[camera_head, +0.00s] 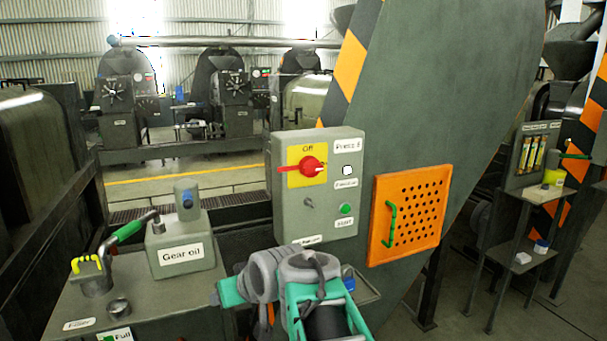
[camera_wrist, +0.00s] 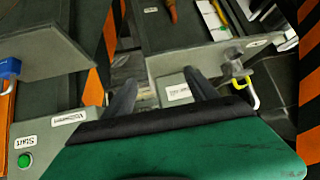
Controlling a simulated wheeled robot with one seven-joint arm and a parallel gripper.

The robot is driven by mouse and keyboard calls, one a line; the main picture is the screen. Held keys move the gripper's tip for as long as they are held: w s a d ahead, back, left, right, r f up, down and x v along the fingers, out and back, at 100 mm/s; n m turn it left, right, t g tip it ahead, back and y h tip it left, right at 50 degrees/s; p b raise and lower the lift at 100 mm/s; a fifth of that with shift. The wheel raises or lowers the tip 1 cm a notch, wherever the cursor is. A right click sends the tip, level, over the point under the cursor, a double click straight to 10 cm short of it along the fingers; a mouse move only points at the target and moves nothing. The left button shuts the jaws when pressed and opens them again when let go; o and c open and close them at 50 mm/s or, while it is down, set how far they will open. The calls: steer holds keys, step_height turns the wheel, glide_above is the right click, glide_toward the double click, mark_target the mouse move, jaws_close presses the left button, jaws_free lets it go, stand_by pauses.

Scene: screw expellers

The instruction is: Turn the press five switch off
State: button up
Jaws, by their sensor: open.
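The Press 5 control box (camera_head: 316,215) stands at the centre of the head view. Its red rotary switch (camera_head: 308,166) sits on a yellow plate (camera_head: 297,154) marked "Off" at the top. The red handle lies roughly level, not pointing up at "Off". My arm is below the box in the head view, where my fingertips cannot be made out. In the wrist view my gripper (camera_wrist: 161,90) is open, its two dark fingers apart with nothing between them. The switch is not visible in the wrist view. The green start button (camera_wrist: 25,160) shows there at lower left, beside the gripper.
A gear oil can (camera_head: 184,248) stands on the bench at left. An orange perforated panel (camera_head: 410,215) with a green handle is right of the box. A large grey striped machine body (camera_head: 440,100) rises behind. A shelf stand (camera_head: 530,185) is at far right.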

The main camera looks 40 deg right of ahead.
steer(key=w+d+r+m+t+h, duration=0.1)
steer(key=w+d+r+t, duration=0.15)
steer(key=d+r, duration=0.5)
steer(key=t+h+b, duration=0.1)
steer(key=t+h, duration=0.3)
steer(key=t, duration=0.2)
glide_toward(314, 168)
steer(key=w, duration=0.2)
steer(key=shift+m+g, duration=0.25)
steer(key=shift+m, duration=0.05)
steer(key=x, duration=0.2)
steer(key=p+x, duration=0.1)
steer(key=x, duration=0.5)
steer(key=shift+s+d+r+p, duration=0.15)
steer(key=shift+d+r+p, duration=0.15)
steer(key=shift+p, duration=0.1)
steer(key=shift+c, duration=0.5)
steer(key=c, duration=1.2)
steer(key=shift+c, duration=0.2)
